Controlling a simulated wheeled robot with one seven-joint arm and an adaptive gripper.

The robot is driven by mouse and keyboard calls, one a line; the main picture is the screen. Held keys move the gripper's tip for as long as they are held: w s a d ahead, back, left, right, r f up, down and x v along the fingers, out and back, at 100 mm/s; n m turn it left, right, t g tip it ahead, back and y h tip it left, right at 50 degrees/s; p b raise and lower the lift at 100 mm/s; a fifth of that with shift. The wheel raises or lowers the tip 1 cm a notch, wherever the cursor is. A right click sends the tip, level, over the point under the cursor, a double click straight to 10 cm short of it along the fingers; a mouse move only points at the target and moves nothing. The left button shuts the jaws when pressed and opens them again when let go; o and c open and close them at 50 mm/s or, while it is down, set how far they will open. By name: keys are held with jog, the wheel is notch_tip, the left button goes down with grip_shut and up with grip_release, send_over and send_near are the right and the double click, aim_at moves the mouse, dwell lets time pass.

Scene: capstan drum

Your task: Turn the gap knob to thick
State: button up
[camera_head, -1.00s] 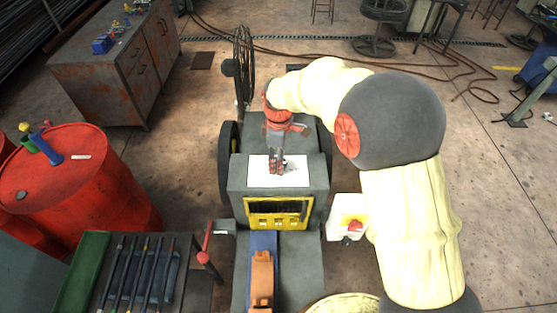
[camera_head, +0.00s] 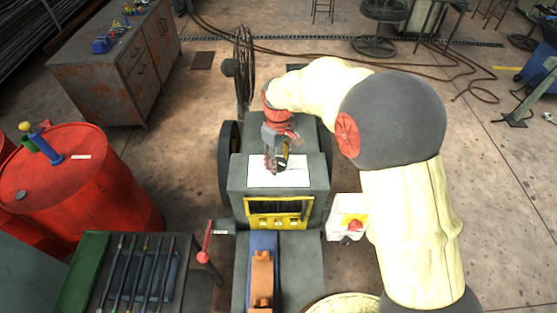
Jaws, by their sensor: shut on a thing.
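The grey machine (camera_head: 238,180) stands in the middle, with a white plate (camera_head: 298,180) on its top. My gripper (camera_head: 276,168) points down onto this plate from above and is shut on the gap knob. The knob itself is mostly hidden by the fingers, so its pointer and the setting it shows cannot be read. The marks on the plate are too small to read.
A yellow-framed panel (camera_head: 277,203) is on the machine's front. A white box with a red button (camera_head: 348,222) stands at its right. A red-knobbed lever (camera_head: 204,256) and a rack of rods (camera_head: 140,275) are at the left. Red drums (camera_head: 85,180) stand farther left.

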aim_at(278, 163)
jog(key=m, duration=0.5)
jog(key=shift+m, duration=0.3)
jog(key=m, duration=0.5)
jog(key=shift+m, duration=0.3)
jog(key=shift+a, duration=0.1)
jog(key=o, duration=1.2)
jog(key=shift+r, duration=0.1)
notch_tip(278, 163, up, 12)
jog(key=shift+f, duration=0.1)
